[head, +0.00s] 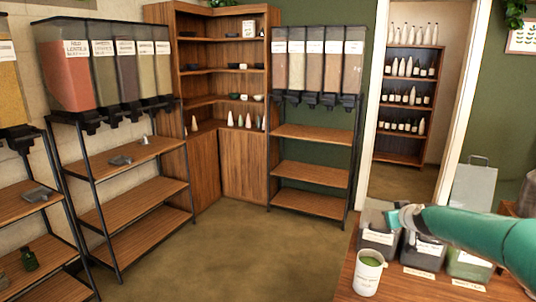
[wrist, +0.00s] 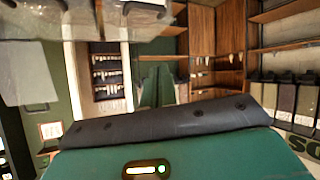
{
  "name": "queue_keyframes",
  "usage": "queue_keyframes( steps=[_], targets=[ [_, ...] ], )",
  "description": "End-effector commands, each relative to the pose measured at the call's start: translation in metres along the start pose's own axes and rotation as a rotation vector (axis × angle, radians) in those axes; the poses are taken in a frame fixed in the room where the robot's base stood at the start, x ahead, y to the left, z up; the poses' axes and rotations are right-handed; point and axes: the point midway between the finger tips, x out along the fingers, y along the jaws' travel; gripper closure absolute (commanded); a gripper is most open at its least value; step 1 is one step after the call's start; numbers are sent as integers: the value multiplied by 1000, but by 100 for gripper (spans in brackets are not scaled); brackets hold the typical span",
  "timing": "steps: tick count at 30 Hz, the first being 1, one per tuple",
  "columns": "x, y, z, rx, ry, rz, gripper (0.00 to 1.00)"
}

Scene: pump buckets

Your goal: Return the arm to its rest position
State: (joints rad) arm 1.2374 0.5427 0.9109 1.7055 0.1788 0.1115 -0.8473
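My green arm reaches in from the right edge of the head view. Its teal end, where my gripper (head: 394,218) is, hangs over the dark buckets on the wooden counter. The fingers are too small there to tell whether they are open or shut. A white cup (head: 368,276) with green contents stands on the counter below and left of it, apart from the arm. In the wrist view my own green and black arm part fills the lower half, and no fingers can be made out clearly.
Dispenser racks (head: 120,190) stand at the left, another rack (head: 312,168) at the back. A doorway shows a bottle shelf (head: 405,105). The floor (head: 230,250) between is clear.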

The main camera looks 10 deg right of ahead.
Motion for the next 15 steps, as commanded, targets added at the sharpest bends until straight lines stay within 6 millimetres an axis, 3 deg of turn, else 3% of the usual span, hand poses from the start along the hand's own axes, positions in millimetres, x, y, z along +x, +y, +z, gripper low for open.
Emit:
queue_keyframes(
  steps=[1, 6, 9, 15],
  targets=[
    [-5, -33, -1, -41, -42, -27, 100],
    [-34, -117, 10, -122, -184, -86, 100],
    [-59, -156, 17, -155, -257, -99, 100],
    [-125, -210, 32, -180, -369, -86, 100]
  ],
)
